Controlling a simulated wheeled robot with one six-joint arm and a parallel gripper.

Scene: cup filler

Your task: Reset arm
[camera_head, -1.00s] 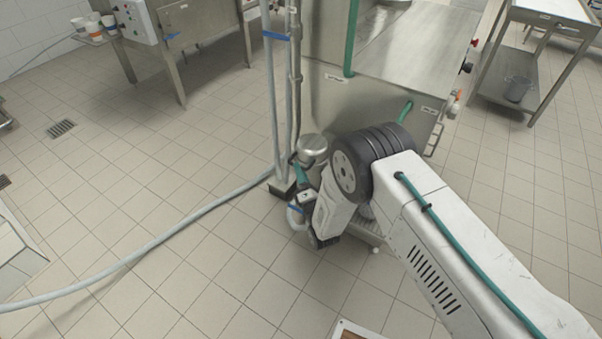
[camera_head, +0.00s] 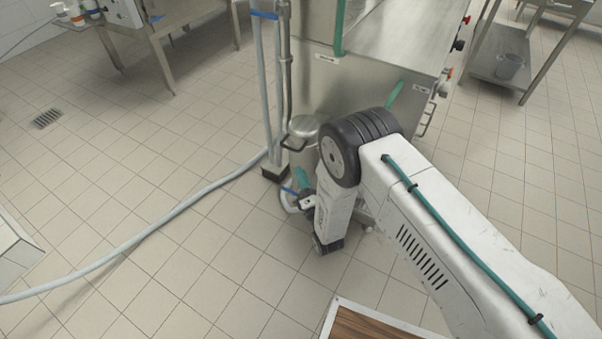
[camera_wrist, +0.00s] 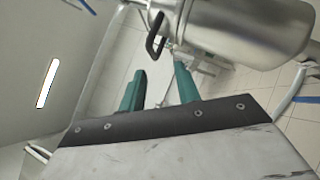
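My arm is bent down over the floor in the head view. My gripper (camera_head: 301,186) points away, its teal fingers partly hidden behind my wrist. In the wrist view my gripper (camera_wrist: 160,72) shows two teal fingers spread apart with nothing held between them. A steel canister with a dark handle (camera_head: 303,133) stands just beyond my gripper. It fills the upper right of the wrist view (camera_wrist: 245,28), beyond the fingers and apart from them.
A steel machine (camera_head: 365,85) stands close behind my arm, with upright pipes beside it. A grey hose (camera_head: 150,225) crosses the floor at left. A steel shelf table (camera_head: 500,60) is at upper right. A white-rimmed wooden surface (camera_head: 375,328) shows at the bottom edge. Left floor is mostly clear.

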